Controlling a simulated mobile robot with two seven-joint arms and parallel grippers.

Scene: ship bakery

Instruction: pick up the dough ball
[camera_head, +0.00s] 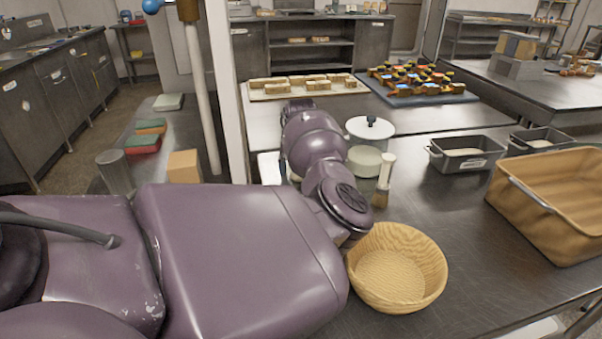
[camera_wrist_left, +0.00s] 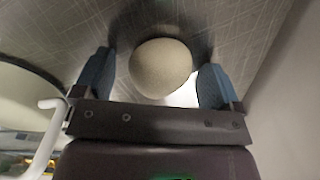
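The dough ball (camera_wrist_left: 161,68) is a pale beige round lump on a grey scratched metal surface in the left wrist view. My left gripper (camera_wrist_left: 156,62) is open around it, with one blue finger on each side and a visible gap between the ball and each finger. In the head view my purple left arm fills the foreground and reaches over the metal table; its gripper is hidden there, and I cannot make out the dough ball. My right gripper is not in view.
A woven round basket (camera_head: 396,268) stands right beside my left arm. A large brown crate (camera_head: 552,205) and grey bins (camera_head: 465,152) stand to the right. A white-lidded pot (camera_head: 369,128) stands behind the arm. A white post (camera_head: 226,90) rises at left. Bare tabletop lies between basket and crate.

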